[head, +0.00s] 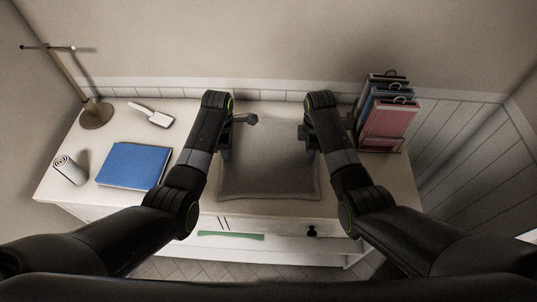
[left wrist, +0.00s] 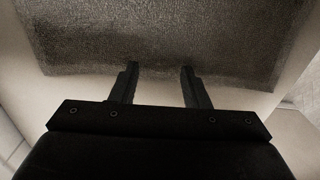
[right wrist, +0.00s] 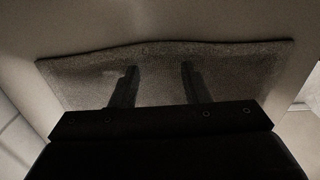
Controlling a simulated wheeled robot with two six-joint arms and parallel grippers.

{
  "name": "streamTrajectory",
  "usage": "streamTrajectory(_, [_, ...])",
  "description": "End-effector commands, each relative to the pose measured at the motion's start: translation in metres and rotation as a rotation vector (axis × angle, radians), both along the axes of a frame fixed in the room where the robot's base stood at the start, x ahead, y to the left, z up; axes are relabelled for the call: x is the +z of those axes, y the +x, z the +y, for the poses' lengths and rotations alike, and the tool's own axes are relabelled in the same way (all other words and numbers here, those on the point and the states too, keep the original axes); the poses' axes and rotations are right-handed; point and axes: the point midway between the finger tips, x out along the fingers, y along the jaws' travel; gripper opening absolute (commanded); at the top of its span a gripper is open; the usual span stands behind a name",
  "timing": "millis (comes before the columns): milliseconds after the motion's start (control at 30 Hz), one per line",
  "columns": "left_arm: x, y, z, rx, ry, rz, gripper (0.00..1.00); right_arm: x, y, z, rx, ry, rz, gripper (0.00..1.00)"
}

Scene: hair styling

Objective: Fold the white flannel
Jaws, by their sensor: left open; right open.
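The flannel (head: 268,165) lies spread flat and unfolded on the white tabletop, looking greyish in this light. It also shows in the left wrist view (left wrist: 160,40) and in the right wrist view (right wrist: 225,75). My left gripper (head: 236,135) is over the flannel's left side, open and empty, its fingertips (left wrist: 160,68) by one edge of the cloth. My right gripper (head: 307,137) is over its right side, open and empty, with its fingertips (right wrist: 159,67) over the cloth. Whether either gripper touches it, I cannot tell. My arms hide parts of the flannel's side edges.
A blue book-like item (head: 134,166), a rolled towel (head: 70,170), a white brush (head: 151,115) and a stand (head: 96,113) are at left. A rack with pink (head: 389,122) and blue hanging items stands at back right. A green strip (head: 231,236) marks the drawer front.

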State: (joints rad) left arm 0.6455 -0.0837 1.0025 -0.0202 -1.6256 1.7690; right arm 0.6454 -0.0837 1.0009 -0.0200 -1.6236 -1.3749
Motion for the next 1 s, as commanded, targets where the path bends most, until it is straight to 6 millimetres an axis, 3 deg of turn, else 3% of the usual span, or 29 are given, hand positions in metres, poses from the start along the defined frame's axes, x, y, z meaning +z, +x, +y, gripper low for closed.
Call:
streamTrajectory(533, [-0.0103,-0.0003,0.0003,0.000,0.000,0.000,0.42,-0.0102,-0.0004,-0.0003,-0.001,0.000,0.000,0.42])
streamTrajectory(1000, [-0.0086,-0.0005,0.0003,0.000,0.000,0.000,0.11,-0.0087,-0.0005,-0.0004,-0.001,0.000,0.001,0.11])
